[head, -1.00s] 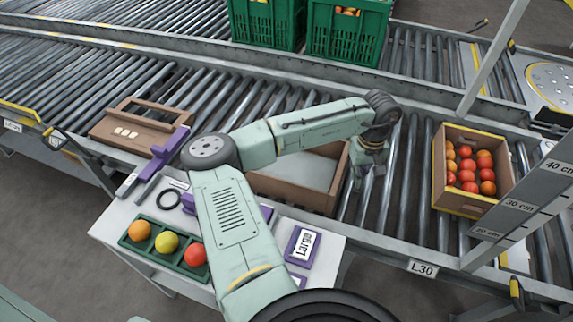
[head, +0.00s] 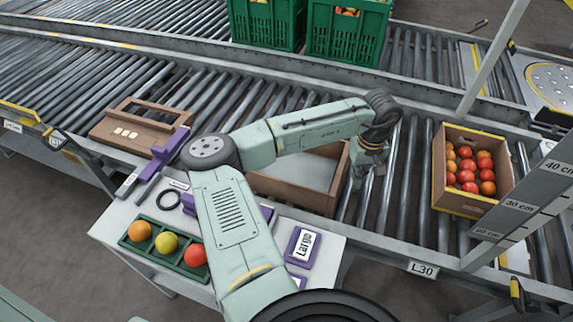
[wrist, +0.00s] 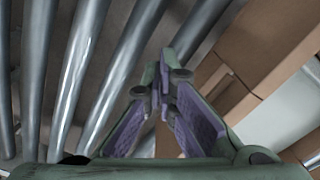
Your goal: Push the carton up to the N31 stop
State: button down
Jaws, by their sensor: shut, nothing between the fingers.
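An open brown carton (head: 338,180) with a pale grey inside stands on the rollers in the middle of the head view, partly hidden behind my arm. It also shows at the right of the wrist view (wrist: 265,45). My gripper (head: 366,178) is low over the rollers just right of the carton's right wall. In the wrist view its purple-padded fingers (wrist: 163,88) meet at the tips with nothing between them. I cannot tell whether they touch the carton. No N31 label is readable; a purple bar (head: 168,148) lies across the conveyor's near edge to the left.
A carton of tomatoes (head: 438,185) stands to the right, with bare rollers between. A brown wooden frame (head: 115,135) lies left of the purple bar. Green crates (head: 345,45) stand behind. A side table (head: 330,245) with a fruit tray (head: 135,247) is in front. The rail label reads L30 (head: 423,268).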

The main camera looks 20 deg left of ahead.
aim_at(340, 165)
jog(key=shift+a, duration=0.15)
jog(key=shift+s+a+p, duration=0.1)
jog(key=shift+a+p, duration=0.85)
jog(key=shift+a, duration=1.9)
jog(key=shift+a, duration=0.7)
jog(key=shift+s+a+p, duration=0.15)
jog(key=shift+a+p, duration=0.4)
jog(key=shift+a, duration=2.1)
jog(key=shift+s+a+p, duration=0.1)
jog(key=shift+a+p, duration=0.4)
jog(key=shift+a, duration=2.25)
jog(key=shift+a, duration=1)
jog(key=shift+w+d+p, duration=0.15)
jog(key=shift+d+p, duration=1.75)
jog(key=shift+d, duration=2.4)
